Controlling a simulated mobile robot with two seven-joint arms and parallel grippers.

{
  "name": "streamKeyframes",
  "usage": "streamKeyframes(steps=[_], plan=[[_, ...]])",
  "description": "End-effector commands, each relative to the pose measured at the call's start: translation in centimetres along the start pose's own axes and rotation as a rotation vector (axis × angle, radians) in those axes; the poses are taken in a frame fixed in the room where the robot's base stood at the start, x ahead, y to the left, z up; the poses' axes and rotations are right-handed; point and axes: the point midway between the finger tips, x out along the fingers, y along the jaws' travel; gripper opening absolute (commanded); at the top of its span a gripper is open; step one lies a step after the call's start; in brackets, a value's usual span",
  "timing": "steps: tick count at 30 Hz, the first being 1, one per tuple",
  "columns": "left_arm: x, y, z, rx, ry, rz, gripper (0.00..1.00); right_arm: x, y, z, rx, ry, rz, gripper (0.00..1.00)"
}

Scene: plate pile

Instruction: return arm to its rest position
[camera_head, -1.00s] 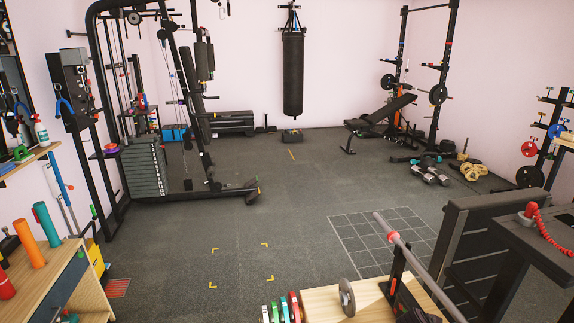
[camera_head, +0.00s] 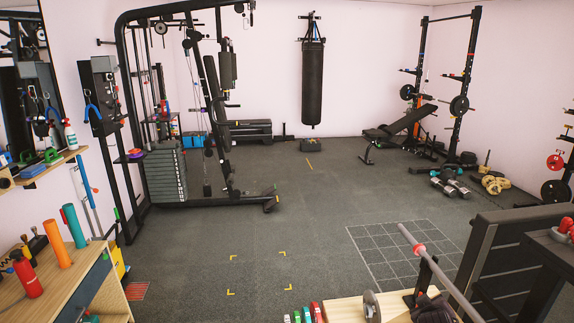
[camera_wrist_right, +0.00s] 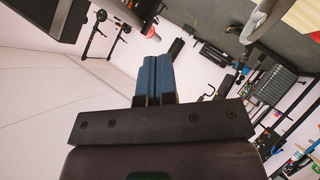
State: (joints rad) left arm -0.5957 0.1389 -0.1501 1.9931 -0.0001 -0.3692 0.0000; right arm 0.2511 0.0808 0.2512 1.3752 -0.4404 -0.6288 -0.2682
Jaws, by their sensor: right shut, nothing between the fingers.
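My right gripper (camera_wrist_right: 154,80) shows in the right wrist view. Its two blue fingers are pressed together, with nothing between them. The wrist camera sees the room tilted, with the pale wall behind the fingers and part of the bar with its red-ended sleeve (camera_wrist_right: 150,30) above them. Neither of my grippers shows in the head view.
A wooden desk (camera_head: 60,290) with a red bottle and rolled mats stands at the lower left. A cable machine (camera_head: 165,175) is at the left, a punching bag (camera_head: 313,85) at the back. A dark slatted bench (camera_head: 500,250) stands at the right. The middle floor is clear.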

Motion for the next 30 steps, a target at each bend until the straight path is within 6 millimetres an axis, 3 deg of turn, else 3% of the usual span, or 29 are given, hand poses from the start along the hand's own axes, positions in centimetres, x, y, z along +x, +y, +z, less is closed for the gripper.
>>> streamKeyframes(steps=[8, 14, 18, 24, 27, 30], plan=[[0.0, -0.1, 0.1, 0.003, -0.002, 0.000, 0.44, -9.7, -3.7, 0.5, 0.319, 0.287, -0.135, 0.00], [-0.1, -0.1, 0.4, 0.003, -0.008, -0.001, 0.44, -16.9, -7.0, 3.2, 0.445, 0.354, -0.260, 0.00], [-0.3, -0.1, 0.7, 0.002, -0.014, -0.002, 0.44, -21.4, -9.3, 6.4, 0.476, 0.333, -0.333, 0.00], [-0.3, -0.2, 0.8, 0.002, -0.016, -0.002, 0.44, -25.7, -12.2, 12.7, 0.466, 0.222, -0.389, 0.00], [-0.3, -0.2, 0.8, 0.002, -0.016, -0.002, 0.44, -26.6, -12.8, 15.2, 0.460, 0.174, -0.395, 0.00], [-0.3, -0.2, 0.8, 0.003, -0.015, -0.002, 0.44, -27.1, -13.0, 16.5, 0.458, 0.149, -0.396, 0.00]])
